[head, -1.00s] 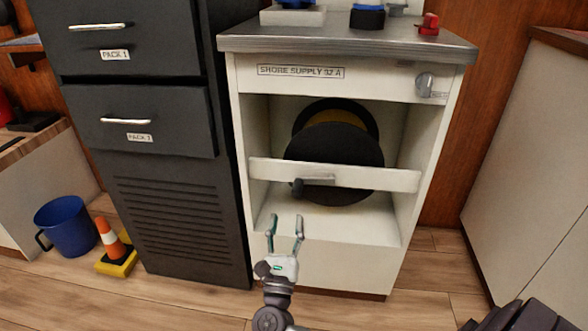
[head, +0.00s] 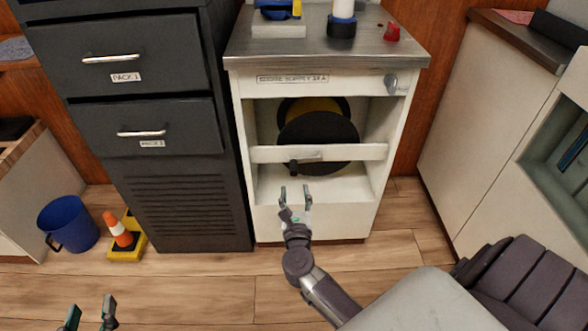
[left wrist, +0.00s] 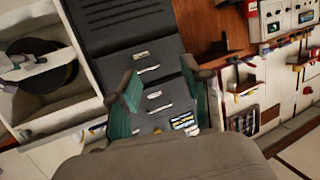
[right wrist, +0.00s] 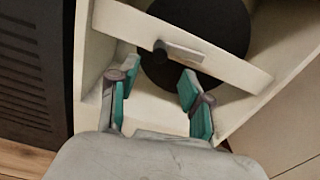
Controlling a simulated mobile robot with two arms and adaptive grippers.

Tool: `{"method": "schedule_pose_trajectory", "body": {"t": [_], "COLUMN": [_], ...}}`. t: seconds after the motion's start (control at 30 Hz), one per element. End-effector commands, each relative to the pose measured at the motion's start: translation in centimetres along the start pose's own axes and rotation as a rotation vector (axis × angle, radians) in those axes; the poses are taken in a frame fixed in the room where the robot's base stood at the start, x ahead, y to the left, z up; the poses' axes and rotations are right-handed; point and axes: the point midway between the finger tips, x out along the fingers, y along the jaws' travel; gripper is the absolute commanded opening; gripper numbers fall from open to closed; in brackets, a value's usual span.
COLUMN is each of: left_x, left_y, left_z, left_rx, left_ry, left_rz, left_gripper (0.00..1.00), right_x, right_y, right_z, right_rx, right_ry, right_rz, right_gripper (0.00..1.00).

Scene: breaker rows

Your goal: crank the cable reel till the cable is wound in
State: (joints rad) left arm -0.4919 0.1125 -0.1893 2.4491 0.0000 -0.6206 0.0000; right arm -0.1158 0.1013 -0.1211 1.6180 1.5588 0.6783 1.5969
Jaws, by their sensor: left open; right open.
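The cable reel (head: 325,135) sits inside a cream cabinet, with a dark front disc and yellow (head: 312,105) showing behind it. A crank (head: 306,157) with a grey arm and a dark knob is at the cabinet's front crossbar. The crank also shows in the right wrist view (right wrist: 180,51), and the reel in the left wrist view (left wrist: 45,62). My right gripper (head: 295,190) is open and empty, below and in front of the crank, apart from it. My left gripper (head: 90,313) is open and empty at the bottom left, well away from the cabinet.
The cream crossbar (head: 355,153) spans the reel opening. A dark drawer cabinet (head: 180,190) stands close on the left. A blue bucket (head: 68,225) and an orange cone (head: 117,230) are on the floor at left. A red item (head: 392,33) is on the cabinet top. Floor in front is clear.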

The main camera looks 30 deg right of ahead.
Motion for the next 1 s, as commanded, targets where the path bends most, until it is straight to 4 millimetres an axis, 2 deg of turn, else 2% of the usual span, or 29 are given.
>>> {"method": "schedule_pose_trajectory", "body": {"t": [0.03, 0.2, 0.4, 0.6, 0.87, 1.0], "left_x": [0.1, 0.3, 0.0, -0.3, -0.4, -0.4], "left_y": [0.1, 0.4, 0.8, 0.9, 0.9, 0.9], "left_z": [-0.4, -2.5, -5.1, -6.3, -6.5, -6.5], "left_rx": [0.000, -0.002, -0.004, -0.006, -0.006, -0.006], "left_ry": [0.029, 0.156, 0.300, 0.372, 0.380, 0.380], "left_rz": [0.002, 0.010, 0.018, 0.022, 0.022, 0.022], "left_gripper": [0.49, 0.49, 0.49, 0.49, 0.49, 0.49], "right_x": [1.3, 5.0, 8.1, 9.3, 9.5, 9.4], "right_y": [0.0, 0.0, 0.0, 0.0, 0.0, 0.0], "right_z": [0.0, 0.0, -0.1, 0.0, 0.1, 0.1], "right_rx": [-0.001, -0.001, -0.001, 0.000, 0.000, 0.000], "right_ry": [-0.004, -0.004, -0.002, -0.001, -0.001, -0.001], "right_rz": [-0.002, -0.001, -0.001, -0.001, -0.001, -0.001], "right_gripper": [0.49, 0.49, 0.49, 0.49, 0.49, 0.29]}}
